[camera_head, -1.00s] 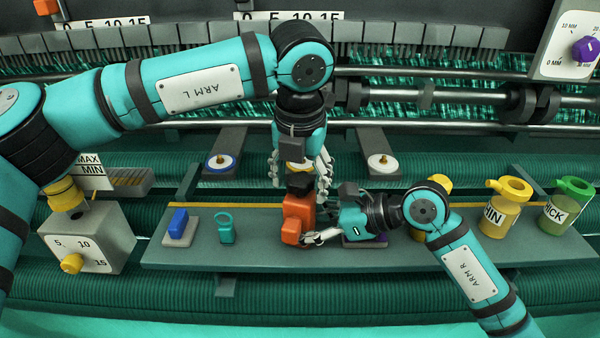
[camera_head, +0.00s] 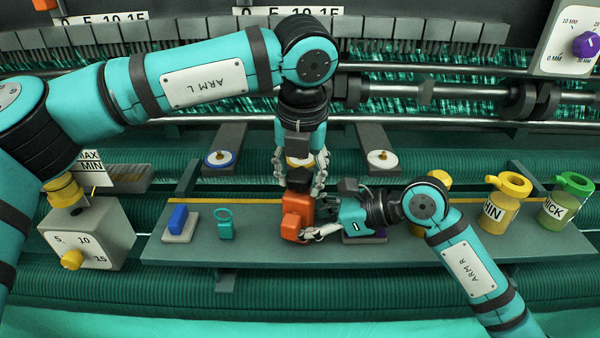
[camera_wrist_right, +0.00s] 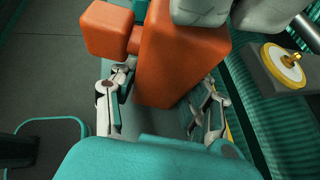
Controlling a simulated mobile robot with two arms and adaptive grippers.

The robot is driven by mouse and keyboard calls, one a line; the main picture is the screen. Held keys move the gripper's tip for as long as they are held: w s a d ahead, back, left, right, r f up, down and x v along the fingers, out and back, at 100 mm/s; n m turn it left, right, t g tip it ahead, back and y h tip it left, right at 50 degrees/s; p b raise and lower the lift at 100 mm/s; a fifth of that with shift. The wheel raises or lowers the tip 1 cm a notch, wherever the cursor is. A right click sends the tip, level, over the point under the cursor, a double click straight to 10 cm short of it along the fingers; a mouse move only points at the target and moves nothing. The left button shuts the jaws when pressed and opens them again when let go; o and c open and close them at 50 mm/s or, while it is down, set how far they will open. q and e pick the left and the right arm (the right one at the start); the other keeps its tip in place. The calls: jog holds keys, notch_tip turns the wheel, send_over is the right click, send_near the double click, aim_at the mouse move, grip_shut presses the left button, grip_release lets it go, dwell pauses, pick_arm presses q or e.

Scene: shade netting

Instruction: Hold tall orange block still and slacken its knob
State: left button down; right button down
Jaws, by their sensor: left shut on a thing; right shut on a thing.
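The tall orange block (camera_head: 297,222) stands upright on the grey-green shelf, with a smaller orange part at its front left. Its black knob (camera_head: 299,186) is on top, partly hidden by fingers. My left gripper (camera_head: 300,184) comes down from above, shut on the knob. My right gripper (camera_head: 314,230) reaches in from the right, low on the block, and is shut on it. In the right wrist view the orange block (camera_wrist_right: 180,65) sits between the fingers of my right gripper (camera_wrist_right: 160,105), and pale fingers of my left gripper cover its top.
On the shelf (camera_head: 258,252), a blue block (camera_head: 177,219) and a teal ringed piece (camera_head: 225,225) stand to the left. A yellow bottle (camera_head: 498,208) and a green-capped one (camera_head: 563,203) stand right. A dial box (camera_head: 95,238) is far left.

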pick_arm(q)
jog(key=c, duration=0.8)
grip_release()
jog(key=shift+r, duration=2.5)
jog(key=o, duration=0.6)
jog(key=shift+c, duration=0.2)
